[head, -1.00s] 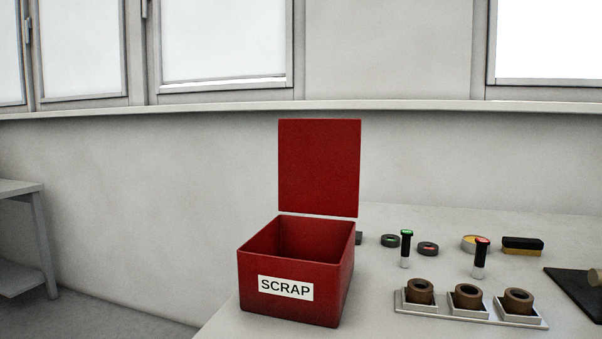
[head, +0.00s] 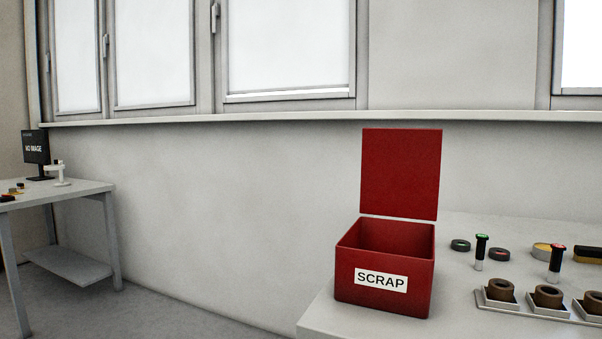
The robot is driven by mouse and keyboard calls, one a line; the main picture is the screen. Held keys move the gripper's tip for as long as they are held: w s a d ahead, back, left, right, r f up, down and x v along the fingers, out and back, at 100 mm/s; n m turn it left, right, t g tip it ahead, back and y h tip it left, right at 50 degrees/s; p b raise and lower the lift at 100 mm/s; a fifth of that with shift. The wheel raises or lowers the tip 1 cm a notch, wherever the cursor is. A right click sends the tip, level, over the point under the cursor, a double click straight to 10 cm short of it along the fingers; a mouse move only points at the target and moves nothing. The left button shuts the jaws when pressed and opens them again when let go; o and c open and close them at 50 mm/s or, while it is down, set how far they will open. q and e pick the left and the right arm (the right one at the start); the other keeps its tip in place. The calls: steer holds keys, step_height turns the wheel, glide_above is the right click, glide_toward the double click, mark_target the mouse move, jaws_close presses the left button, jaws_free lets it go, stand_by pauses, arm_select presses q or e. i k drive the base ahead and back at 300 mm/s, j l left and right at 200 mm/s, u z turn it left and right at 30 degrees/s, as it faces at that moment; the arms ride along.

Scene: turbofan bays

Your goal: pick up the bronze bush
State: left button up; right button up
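Several brown, bronze-coloured bushes sit in a row of square cups on a light tray (head: 526,306) at the lower right of the head view. The left bush (head: 500,290) and the middle bush (head: 547,295) show whole. The right bush (head: 592,304) is cut off by the picture's edge. I cannot tell which one is the task's bush. Neither of my grippers is in view.
A red open-lidded box marked SCRAP (head: 385,278) stands at the bench's left end. Green-topped (head: 480,252) and red-topped (head: 556,262) plug gauges and rings stand behind the tray. Another table (head: 75,196) with a monitor (head: 36,150) is far left, with free floor between.

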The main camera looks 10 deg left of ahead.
mark_target(547, 296)
steer(key=u, duration=1.85)
steer(key=i+j+u, duration=0.15)
steer(key=i, duration=0.5)
steer(key=i+j+u, duration=0.1)
steer(key=i, duration=0.55)
steer(key=i+z, duration=0.75)
steer(key=z, duration=0.15)
steer(key=i+j+z, duration=0.15)
steer(key=i+z, duration=0.3)
steer(key=i+l+z, duration=0.2)
steer(key=z, duration=0.3)
steer(key=i+z, duration=0.75)
steer(key=z, duration=0.2)
steer(key=i+z, duration=0.45)
steer(key=i, duration=0.35)
steer(key=i+j+z, duration=0.15)
steer(key=i+z, duration=0.25)
steer(key=i, duration=0.35)
steer(key=z, duration=0.85)
steer(key=i+j+z, duration=0.1)
steer(key=z, duration=1.15)
steer(key=j+z, duration=0.1)
steer(key=z, duration=0.3)
steer(key=l+u, duration=0.35)
steer(key=l, duration=0.5)
